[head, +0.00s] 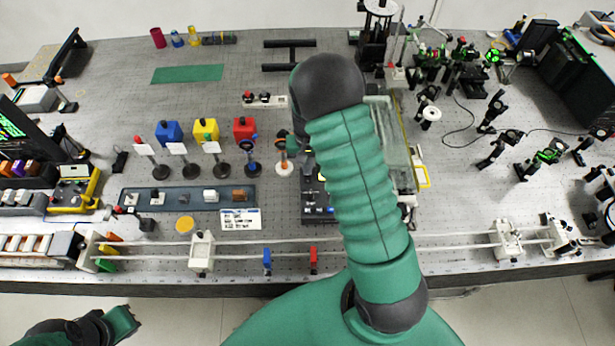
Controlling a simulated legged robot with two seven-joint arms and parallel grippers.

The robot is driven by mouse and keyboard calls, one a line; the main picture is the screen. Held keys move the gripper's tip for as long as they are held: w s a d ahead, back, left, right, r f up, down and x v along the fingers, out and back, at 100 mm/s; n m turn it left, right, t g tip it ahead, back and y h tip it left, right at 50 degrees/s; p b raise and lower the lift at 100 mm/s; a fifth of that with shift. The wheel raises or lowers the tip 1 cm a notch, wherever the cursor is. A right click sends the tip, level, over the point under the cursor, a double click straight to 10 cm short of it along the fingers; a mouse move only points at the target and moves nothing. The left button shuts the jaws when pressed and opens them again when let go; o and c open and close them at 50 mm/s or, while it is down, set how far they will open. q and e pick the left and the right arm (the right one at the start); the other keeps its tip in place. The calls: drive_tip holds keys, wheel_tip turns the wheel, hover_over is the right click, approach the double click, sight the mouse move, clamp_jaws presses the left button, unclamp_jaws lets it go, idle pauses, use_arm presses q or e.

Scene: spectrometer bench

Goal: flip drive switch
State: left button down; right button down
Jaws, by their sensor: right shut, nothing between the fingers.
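I cannot pick out the drive switch for certain in the head view. A dark panel (318,216) with small controls stands at the middle of the bench, partly covered by my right arm. A yellow control box (75,190) with small knobs stands at the left. My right arm reaches over the bench from the bottom and hides much of its own gripper. My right gripper (293,143) shows only in a small part beside the dark joint, above the panel; it is shut and empty. My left gripper (120,322) is low at the left, off the bench's front edge.
A long rail (375,241) with sliding carriers runs along the bench front. Several posts with coloured blocks stand left of my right arm, behind a blue-grey tray (178,198). A clear case (395,150) stands just right of the arm. Bare bench (470,205) lies to the right.

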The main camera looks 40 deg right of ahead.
drive_tip(key=shift+f+b, duration=0.3)
drive_tip(key=shift+f, duration=0.2)
wheel_tip(320, 180, up, 7)
drive_tip(key=p, duration=0.6)
drive_tip(key=shift+r, duration=0.1)
idle(0.4)
drive_tip(key=s+a+n+t+b, duration=0.1)
drive_tip(key=s+a+n+b, duration=0.3)
drive_tip(key=a, duration=0.5)
drive_tip(key=s+a+f+n+t+b, duration=0.1)
drive_tip(key=s+a+n+b, duration=0.3)
drive_tip(key=a, duration=0.5)
drive_tip(key=shift+s+t+b, duration=0.3)
drive_tip(key=shift+s+b, duration=0.7)
drive_tip(key=shift+b, duration=0.35)
